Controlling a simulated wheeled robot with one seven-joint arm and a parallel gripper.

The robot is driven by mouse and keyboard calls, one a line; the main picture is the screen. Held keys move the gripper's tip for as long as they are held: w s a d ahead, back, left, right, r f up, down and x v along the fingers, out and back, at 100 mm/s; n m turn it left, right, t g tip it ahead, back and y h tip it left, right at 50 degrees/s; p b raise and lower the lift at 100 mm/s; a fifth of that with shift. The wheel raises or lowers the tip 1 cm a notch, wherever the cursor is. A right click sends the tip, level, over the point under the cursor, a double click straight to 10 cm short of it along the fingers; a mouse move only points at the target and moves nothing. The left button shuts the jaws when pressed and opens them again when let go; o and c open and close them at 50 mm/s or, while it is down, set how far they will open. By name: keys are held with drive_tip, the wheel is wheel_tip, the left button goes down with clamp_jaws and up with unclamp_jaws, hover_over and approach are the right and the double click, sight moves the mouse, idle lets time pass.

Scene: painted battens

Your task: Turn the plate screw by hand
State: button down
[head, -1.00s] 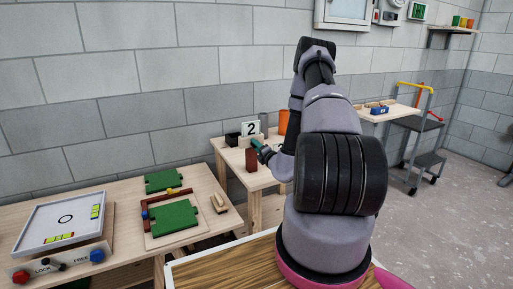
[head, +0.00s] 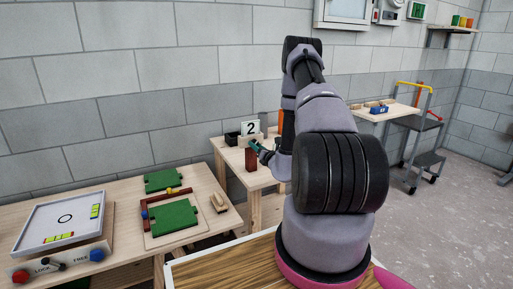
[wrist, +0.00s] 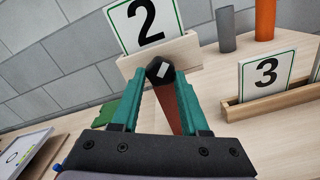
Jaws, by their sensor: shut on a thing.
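My gripper (wrist: 160,72) has teal fingers, closed at the tips on a small dark round knob (wrist: 154,66) with a pale square on its face. This knob appears to be the plate screw, though no plate around it can be made out. A red-brown upright block (wrist: 172,105) shows between the fingers, below and behind the knob. In the head view my gripper (head: 256,146) is small, just above the red-brown block (head: 251,160) on the far table. The knob cannot be made out there.
A number 2 card (wrist: 146,22) in a wooden holder (wrist: 187,52) stands close behind the knob. A number 3 card (wrist: 265,76), a grey cylinder (wrist: 226,30) and an orange cylinder (wrist: 265,20) stand to the right. Green plates (head: 173,217) lie on the near-left bench.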

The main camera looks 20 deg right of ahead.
drive_tip(key=shift+f+n, duration=0.1)
drive_tip(key=shift+n, duration=0.2)
drive_tip(key=shift+s, duration=0.1)
drive_tip(key=shift+c, duration=2)
unclamp_jaws()
drive_tip(key=s, duration=1)
drive_tip(key=shift+s+d, duration=0.2)
drive_tip(key=shift+s, duration=0.15)
